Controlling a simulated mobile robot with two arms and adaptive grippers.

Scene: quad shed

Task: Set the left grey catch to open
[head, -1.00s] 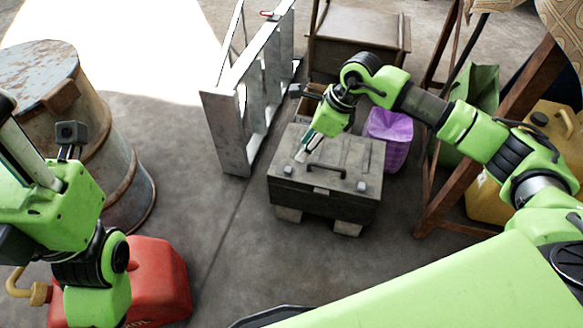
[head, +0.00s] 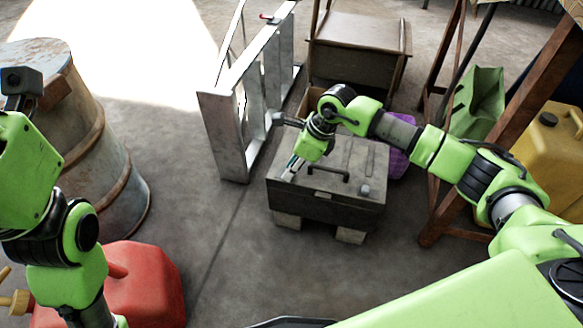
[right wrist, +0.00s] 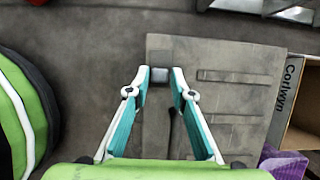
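A dark grey chest (head: 325,203) with a black handle (head: 328,172) on its lid stands on blocks on the floor. Its left grey catch (head: 287,178) is at the lid's front left, partly hidden by my right gripper (head: 291,170). In the right wrist view the catch (right wrist: 160,75) is a small grey block between the tips of the right gripper (right wrist: 161,71). The fingers are apart, one on each side, with what look like narrow gaps. The right grey catch (head: 364,189) is clear of the gripper. My left gripper is out of view; only its arm shows.
A metal ladder (head: 222,135) stands left of the chest, and a purple container (head: 398,160) is behind it at right. A red fuel can (head: 145,285) and a rusty drum (head: 105,150) are at left. A wooden frame (head: 470,165) stands at right.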

